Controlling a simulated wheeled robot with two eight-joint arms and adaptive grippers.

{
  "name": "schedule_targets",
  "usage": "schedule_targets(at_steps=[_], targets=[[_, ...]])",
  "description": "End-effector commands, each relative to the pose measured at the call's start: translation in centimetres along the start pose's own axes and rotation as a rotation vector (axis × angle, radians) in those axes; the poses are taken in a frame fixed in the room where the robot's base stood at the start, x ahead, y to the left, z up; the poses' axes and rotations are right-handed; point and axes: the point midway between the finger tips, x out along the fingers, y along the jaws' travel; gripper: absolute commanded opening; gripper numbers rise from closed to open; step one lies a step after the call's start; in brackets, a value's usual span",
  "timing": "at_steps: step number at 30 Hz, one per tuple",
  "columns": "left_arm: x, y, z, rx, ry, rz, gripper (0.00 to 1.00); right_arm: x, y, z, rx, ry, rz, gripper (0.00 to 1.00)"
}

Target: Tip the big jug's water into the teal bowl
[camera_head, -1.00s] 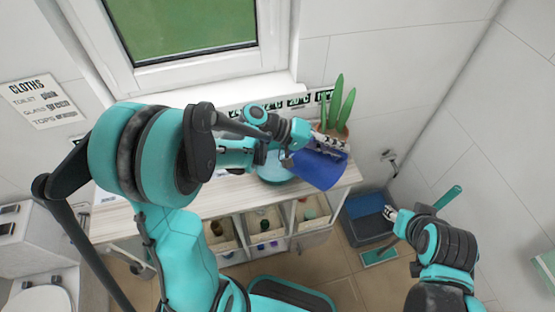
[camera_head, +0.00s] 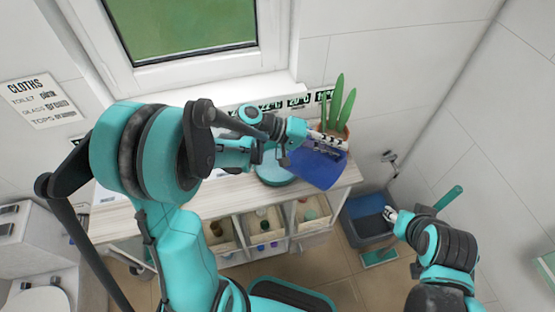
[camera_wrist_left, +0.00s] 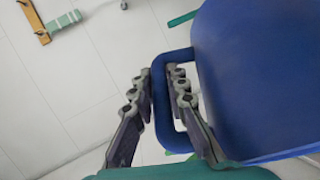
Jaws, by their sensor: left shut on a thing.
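The big blue jug (camera_head: 317,170) is in the air over the cart top, tilted, with its lower left end close to the teal bowl. My left gripper (camera_head: 330,143) is shut on the jug's handle. In the left wrist view the fingers (camera_wrist_left: 163,88) close around the handle loop beside the jug's blue wall (camera_wrist_left: 250,70). The teal bowl (camera_head: 272,176) stands on the cart top, partly hidden by my left arm and the jug. I cannot see any water. My right gripper (camera_head: 390,214) is low at the right, away from the jug; its jaws are too small to read.
The wooden cart (camera_head: 225,201) has open compartments with small bottles below its top. A potted plant (camera_head: 340,105) stands close behind the jug. A blue-grey bin (camera_head: 367,222) stands on the floor right of the cart, near my right gripper. The wall and window are behind.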

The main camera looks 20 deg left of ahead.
Motion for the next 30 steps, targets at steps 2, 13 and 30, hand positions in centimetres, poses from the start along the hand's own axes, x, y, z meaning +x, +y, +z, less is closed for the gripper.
schedule_targets(at_steps=[2, 13, 30], targets=[[-0.1, -0.1, -0.1, -0.004, 0.002, 0.009, 0.0, 0.2, 0.0, 0.1, 0.0, 0.0, 0.0, 0.4], [-0.7, 0.0, -0.3, -0.019, 0.0, 0.045, 0.0, 0.4, 0.0, 0.3, 0.0, 0.0, 0.0, 0.4], [-1.4, 0.0, -0.6, -0.032, 0.0, 0.073, 0.0, 0.7, 0.0, 0.5, 0.0, 0.0, 0.0, 0.4]])
